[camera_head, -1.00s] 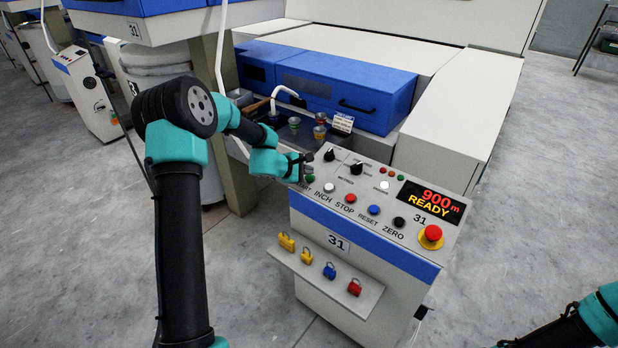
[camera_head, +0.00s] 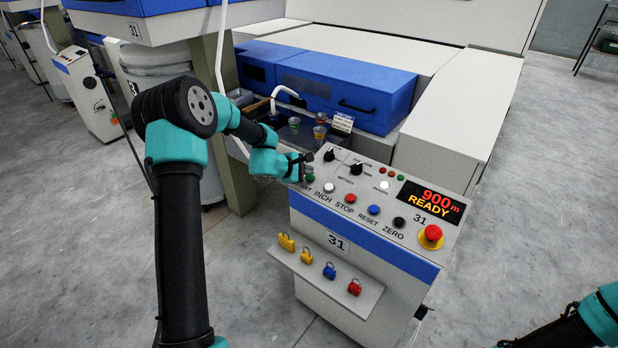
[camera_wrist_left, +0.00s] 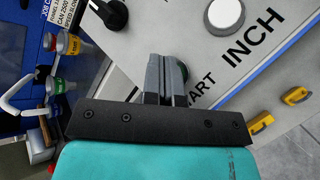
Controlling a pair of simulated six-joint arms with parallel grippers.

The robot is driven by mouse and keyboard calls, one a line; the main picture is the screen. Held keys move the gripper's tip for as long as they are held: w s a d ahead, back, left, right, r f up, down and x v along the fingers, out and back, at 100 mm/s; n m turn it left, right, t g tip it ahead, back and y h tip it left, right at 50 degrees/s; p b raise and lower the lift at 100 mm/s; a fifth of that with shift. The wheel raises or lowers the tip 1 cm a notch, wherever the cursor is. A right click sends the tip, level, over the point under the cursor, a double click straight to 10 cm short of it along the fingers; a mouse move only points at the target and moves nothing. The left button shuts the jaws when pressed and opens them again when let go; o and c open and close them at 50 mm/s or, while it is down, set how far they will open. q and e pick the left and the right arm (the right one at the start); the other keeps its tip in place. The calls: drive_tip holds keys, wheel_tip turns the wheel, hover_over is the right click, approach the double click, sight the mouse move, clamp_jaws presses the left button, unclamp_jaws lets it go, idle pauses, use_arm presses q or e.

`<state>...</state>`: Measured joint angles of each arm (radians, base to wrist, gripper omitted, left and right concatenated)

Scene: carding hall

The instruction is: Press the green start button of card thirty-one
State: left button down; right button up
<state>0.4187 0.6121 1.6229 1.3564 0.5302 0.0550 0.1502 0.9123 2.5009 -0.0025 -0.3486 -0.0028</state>
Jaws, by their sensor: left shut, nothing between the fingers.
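The console of card thirty-one (camera_head: 365,262) stands in the middle of the head view, with its number 31 on the front. Its green start button (camera_head: 310,178) is at the left end of the button row. My left gripper (camera_head: 305,164) is shut and empty, over the panel's left end at that button. In the left wrist view the shut fingers (camera_wrist_left: 165,78) cover most of the green button (camera_wrist_left: 183,70) and part of the word START. I cannot tell whether they touch it. The display (camera_head: 431,202) reads 900 m READY. My right gripper is out of view.
The white inch button (camera_head: 328,187) sits beside the start button, then the red stop button (camera_head: 350,198). Black selector knobs (camera_head: 329,155) stand behind the row. A red emergency mushroom (camera_head: 432,233) is at the right.

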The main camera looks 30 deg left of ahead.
use_arm(q)
drive_tip(key=shift+f, duration=0.2)
idle(0.7)
drive_tip(key=shift+w+f, duration=0.15)
drive_tip(key=shift+f, duration=0.1)
drive_tip(key=shift+w+f, duration=0.1)
drive_tip(key=shift+f, duration=0.35)
idle(1.1)
drive_tip(key=shift+r, duration=0.1)
drive_tip(key=shift+s+r, duration=0.25)
drive_tip(key=shift+r, duration=0.5)
drive_tip(key=shift+r, duration=0.1)
drive_tip(key=r, duration=0.2)
drive_tip(key=s+r, duration=0.1)
drive_tip(key=r, duration=0.1)
drive_tip(key=shift+s+a+r, duration=0.1)
drive_tip(key=shift+r, duration=0.25)
idle(0.7)
